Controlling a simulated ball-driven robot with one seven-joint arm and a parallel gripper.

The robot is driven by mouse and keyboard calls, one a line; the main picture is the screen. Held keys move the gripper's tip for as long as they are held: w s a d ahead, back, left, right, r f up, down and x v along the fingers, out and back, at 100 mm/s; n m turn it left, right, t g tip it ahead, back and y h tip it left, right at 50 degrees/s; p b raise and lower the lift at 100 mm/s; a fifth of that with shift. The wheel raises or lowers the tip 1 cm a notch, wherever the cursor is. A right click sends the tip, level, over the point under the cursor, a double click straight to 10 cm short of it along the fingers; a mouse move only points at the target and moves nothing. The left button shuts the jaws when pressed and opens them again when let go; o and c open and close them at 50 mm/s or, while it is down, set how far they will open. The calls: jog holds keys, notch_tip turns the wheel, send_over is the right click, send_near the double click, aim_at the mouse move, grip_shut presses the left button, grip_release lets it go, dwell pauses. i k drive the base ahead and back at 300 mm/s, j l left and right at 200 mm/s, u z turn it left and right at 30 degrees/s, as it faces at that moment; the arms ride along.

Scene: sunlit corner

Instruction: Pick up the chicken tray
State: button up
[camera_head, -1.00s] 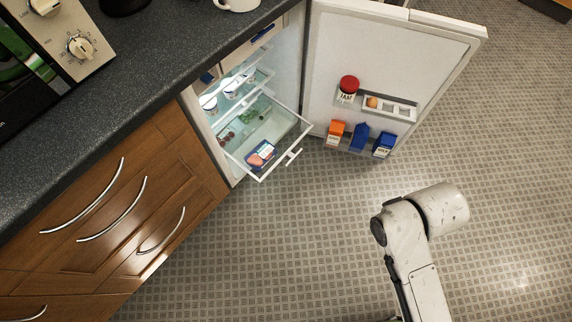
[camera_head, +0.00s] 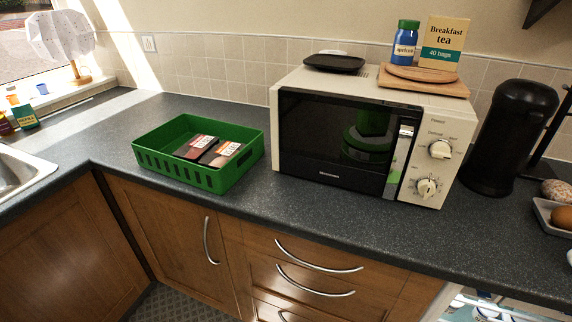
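Two flat dark packages lie side by side in a green slotted basket (camera_head: 215,182) on the counter, left of the microwave. The left package (camera_head: 196,146) has a white and red label. The right package (camera_head: 226,153) has a white and orange-brown label. Their print is too small to read, so I cannot tell whether either is the chicken tray. My gripper is not in view.
A black canister (camera_head: 509,138) stands further right. The counter (camera_head: 330,207) in front is clear.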

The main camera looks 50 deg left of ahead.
aim_at(223, 153)
jog(key=u, duration=1.7)
